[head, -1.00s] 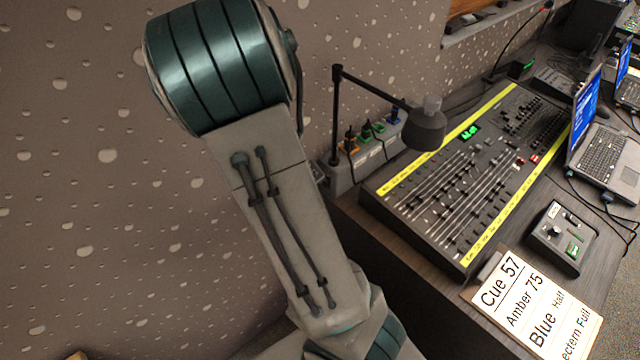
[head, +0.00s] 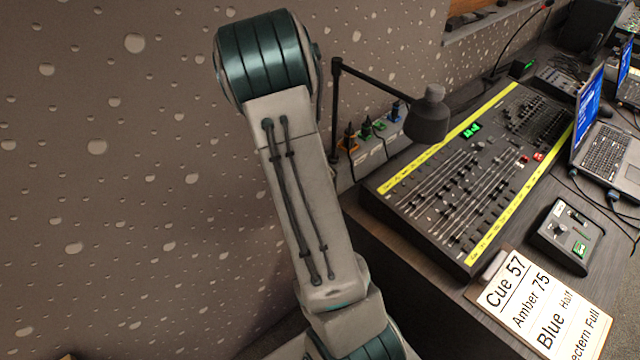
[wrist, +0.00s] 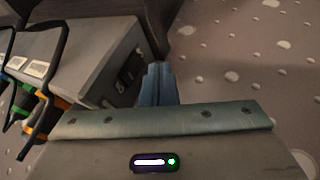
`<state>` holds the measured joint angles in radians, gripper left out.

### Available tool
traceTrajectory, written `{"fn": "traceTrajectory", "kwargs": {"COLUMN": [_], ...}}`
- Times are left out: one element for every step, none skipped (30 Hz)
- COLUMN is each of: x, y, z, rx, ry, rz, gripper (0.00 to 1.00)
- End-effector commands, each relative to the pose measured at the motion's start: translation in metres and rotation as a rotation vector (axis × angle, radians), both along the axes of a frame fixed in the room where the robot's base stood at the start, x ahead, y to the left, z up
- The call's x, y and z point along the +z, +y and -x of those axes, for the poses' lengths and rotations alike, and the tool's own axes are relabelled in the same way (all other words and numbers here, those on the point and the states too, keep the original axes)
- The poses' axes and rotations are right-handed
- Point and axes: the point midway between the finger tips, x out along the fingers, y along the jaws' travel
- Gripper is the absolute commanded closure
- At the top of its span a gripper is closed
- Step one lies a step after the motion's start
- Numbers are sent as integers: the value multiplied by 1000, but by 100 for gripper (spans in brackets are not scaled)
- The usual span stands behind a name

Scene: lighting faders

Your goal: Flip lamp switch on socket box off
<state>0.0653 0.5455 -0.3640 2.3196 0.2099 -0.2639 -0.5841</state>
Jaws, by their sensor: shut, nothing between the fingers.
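The grey socket box (wrist: 88,50) fills the upper left of the wrist view. Coloured plugs sit along one side, and dark switches (wrist: 128,75) show on its end face. I cannot tell the lamp switch's position. In the head view the box (head: 368,160) stands by the wall behind the lighting desk, partly hidden by my arm. My gripper (wrist: 158,70) is shut and empty, its blue-grey fingertips just right of the switch face. I cannot tell whether they touch it. The gripper is hidden behind my arm in the head view.
A black desk lamp (head: 428,118) reaches over the lighting desk (head: 455,190). A laptop (head: 605,150), a small control box (head: 562,236) and a cue clipboard (head: 540,305) are to the right. The patterned wall (head: 100,180) is at left.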

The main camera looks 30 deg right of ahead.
Motion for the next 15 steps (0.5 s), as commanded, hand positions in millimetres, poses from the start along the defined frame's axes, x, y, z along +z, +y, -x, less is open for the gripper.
{"fn": "traceTrajectory", "kwargs": {"x": [0,-1,-1,-1,-1,-1,-2,-2,-2,-2,-2,-2,-2,-2,-2], "y": [-5,-6,-9,-10,-11,-12,-13,-14,-14,-15,-15,-15,-15,-15,-15], "z": [0,-1,-1,-1,-2,-2,-2,-2,-2,-2,-2,-2,-2,-2,-2], "rx": [-2,-1,-1,0,0,0,0,0,0,0,1,1,1,1,1], "ry": [0,1,1,1,0,0,0,0,0,0,0,0,1,1,1], "rz": [-1,0,0,0,0,0,0,0,0,0,0,0,0,0,0], "gripper": [100,100,100,100,100,100,100,100,100,100,100,100,100,100,100]}}
